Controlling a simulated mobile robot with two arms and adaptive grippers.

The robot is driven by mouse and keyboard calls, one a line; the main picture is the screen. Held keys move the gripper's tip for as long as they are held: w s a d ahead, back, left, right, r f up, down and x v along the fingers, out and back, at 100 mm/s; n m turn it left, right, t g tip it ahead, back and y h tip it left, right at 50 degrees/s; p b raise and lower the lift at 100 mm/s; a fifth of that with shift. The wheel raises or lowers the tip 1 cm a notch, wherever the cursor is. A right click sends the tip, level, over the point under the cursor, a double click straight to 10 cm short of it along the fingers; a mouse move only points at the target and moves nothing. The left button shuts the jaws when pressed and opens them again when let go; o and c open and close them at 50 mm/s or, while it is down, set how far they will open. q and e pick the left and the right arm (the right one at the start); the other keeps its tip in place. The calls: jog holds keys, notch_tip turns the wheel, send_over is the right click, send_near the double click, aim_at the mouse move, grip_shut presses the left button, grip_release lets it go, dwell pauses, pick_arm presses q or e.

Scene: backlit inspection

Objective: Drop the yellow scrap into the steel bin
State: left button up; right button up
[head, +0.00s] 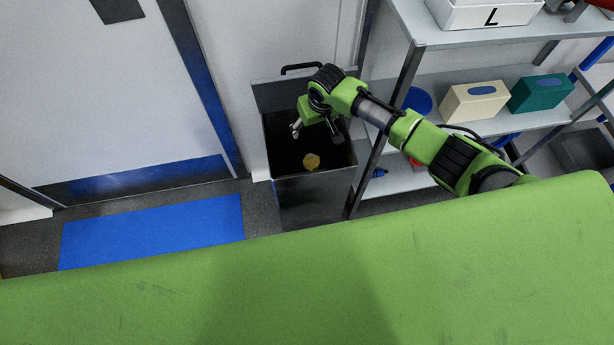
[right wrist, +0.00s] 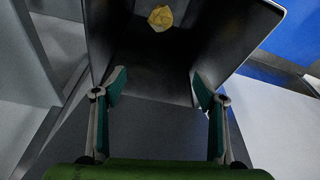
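The steel bin (head: 312,203) stands on the floor beside the shelving, its lid (head: 273,96) raised at the back. The yellow scrap (head: 311,161) is a small crumpled lump seen within the bin's dark opening; I cannot tell if it rests on the bottom or is still falling. In the right wrist view the scrap (right wrist: 161,17) shows against the inner walls of the bin (right wrist: 238,35), apart from the fingers. My right gripper (head: 318,133) is over the bin's opening, its two fingers (right wrist: 159,84) spread with nothing between them. My left gripper is not in view.
A green surface (head: 300,285) fills the foreground. A shelf rack (head: 480,85) right of the bin holds a cream tissue box (head: 474,102), a teal tissue box (head: 540,93) and a white bin marked L (head: 480,15). A blue mat (head: 155,230) lies before the door (head: 105,100).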

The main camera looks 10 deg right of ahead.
jog(key=v, duration=1.2)
jog(key=shift+w+r, duration=0.1)
